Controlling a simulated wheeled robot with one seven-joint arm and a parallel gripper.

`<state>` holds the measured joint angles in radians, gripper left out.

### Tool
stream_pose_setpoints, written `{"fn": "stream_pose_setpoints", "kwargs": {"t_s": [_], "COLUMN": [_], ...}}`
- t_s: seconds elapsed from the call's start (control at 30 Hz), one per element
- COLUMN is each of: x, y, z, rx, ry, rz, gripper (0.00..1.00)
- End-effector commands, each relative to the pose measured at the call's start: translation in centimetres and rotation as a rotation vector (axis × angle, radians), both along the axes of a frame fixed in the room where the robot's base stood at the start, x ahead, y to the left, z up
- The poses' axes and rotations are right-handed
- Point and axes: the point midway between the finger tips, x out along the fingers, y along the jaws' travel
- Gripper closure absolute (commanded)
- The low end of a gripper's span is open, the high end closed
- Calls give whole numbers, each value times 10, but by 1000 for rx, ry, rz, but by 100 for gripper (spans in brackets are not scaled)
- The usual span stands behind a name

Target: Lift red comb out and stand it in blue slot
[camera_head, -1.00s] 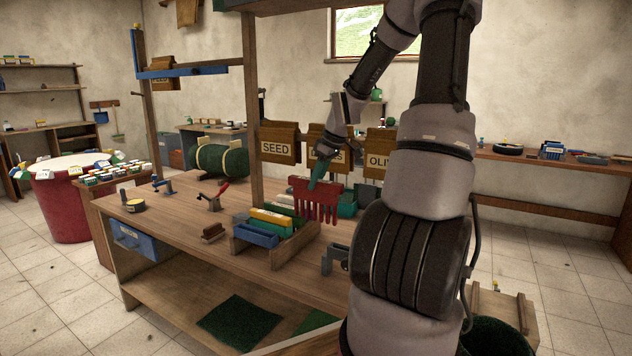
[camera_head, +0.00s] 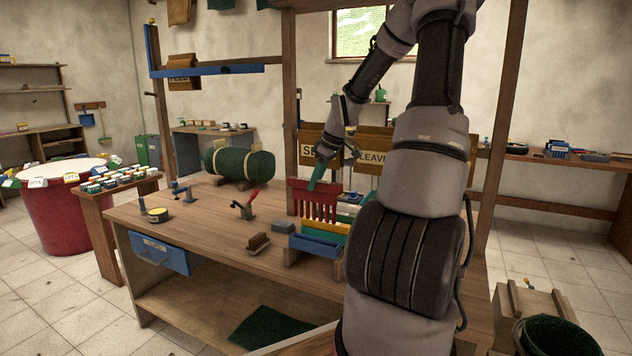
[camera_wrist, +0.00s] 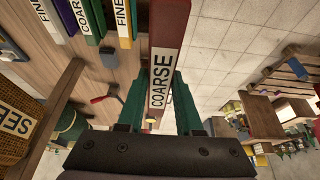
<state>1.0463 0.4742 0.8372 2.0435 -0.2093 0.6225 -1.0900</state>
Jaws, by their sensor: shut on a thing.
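The red comb (camera_head: 312,198) hangs upright with its teeth down in the head view. My gripper (camera_head: 318,178) is shut on its upper edge. In the wrist view my gripper's green fingers (camera_wrist: 160,95) close on both sides of the red comb (camera_wrist: 168,25), whose label reads COARSE. The comb appears in front of or above the rack's left part; its exact height over it is unclear. A blue piece (camera_head: 316,246) sits at the near end of the wooden rack (camera_head: 292,257). I cannot tell whether it is a comb or the slot itself.
Yellow (camera_head: 328,228) and green pieces fill the rack behind the blue one; my arm hides its right side. A brown brush (camera_head: 258,243) and a red-handled clamp (camera_head: 245,205) stand to its left. A wooden post (camera_head: 291,110) rises behind.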

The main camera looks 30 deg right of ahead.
Motion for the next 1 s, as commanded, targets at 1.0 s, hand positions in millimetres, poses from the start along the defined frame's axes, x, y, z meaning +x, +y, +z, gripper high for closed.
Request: {"fn": "stream_pose_setpoints", "kwargs": {"t_s": [1.0], "x": [0], "y": [1], "z": [-57], "rx": [0], "ry": [0], "rz": [1], "gripper": [100]}}
